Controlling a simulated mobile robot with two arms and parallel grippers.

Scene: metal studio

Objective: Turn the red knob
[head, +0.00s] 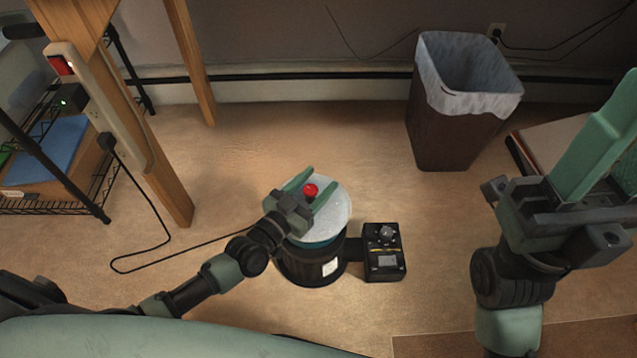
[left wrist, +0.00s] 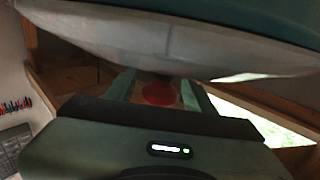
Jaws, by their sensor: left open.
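The red knob (head: 310,190) is small and round and shows above the white round top (head: 340,212) of a black cylindrical device (head: 312,266). My left gripper (head: 319,178) is open, with one green finger on each side of the knob. In the left wrist view the red knob (left wrist: 160,94) shows between the fingers of my left gripper (left wrist: 161,86), with the pale disc close over them. Whether the fingers touch the knob cannot be told. My right gripper (head: 612,125) is at the right edge, far from the knob, and partly cut off.
A black control box (head: 384,262) is attached at the device's right. A lined bin (head: 447,125) stands at the back right. A wire shelf (head: 60,200) and wooden posts (head: 160,175) stand at the left. A black cable (head: 165,215) crosses the floor to the device.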

